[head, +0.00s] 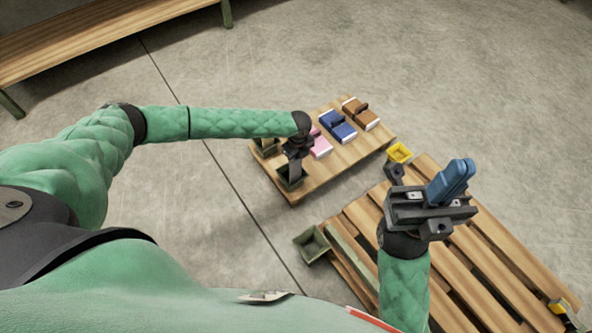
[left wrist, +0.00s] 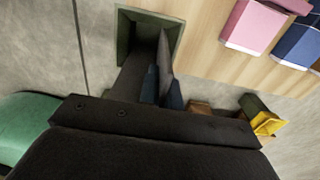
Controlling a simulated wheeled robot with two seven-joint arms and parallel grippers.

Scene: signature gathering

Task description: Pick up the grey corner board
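A dark olive-grey, hollow, box-like corner piece (head: 289,179) sits at the near left corner of the small wooden table, and looks like the grey corner board. It also shows at the top of the left wrist view (left wrist: 176,34). My left gripper (head: 296,160) points down right at it. In the left wrist view the fingertips (left wrist: 163,60) reach its near rim. The gap between them is not clear, so I cannot tell whether they grip it. My right gripper (head: 456,178) is raised over the slatted pallet, its blue fingers close together with nothing seen between them.
The small table (head: 345,158) bears pink (head: 320,146), blue (head: 338,126) and brown (head: 361,113) items. The slatted pallet (head: 480,250) has a similar olive corner piece (head: 312,244) and a yellow one (head: 399,153). A wooden bench (head: 90,40) stands far left. Concrete floor lies between.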

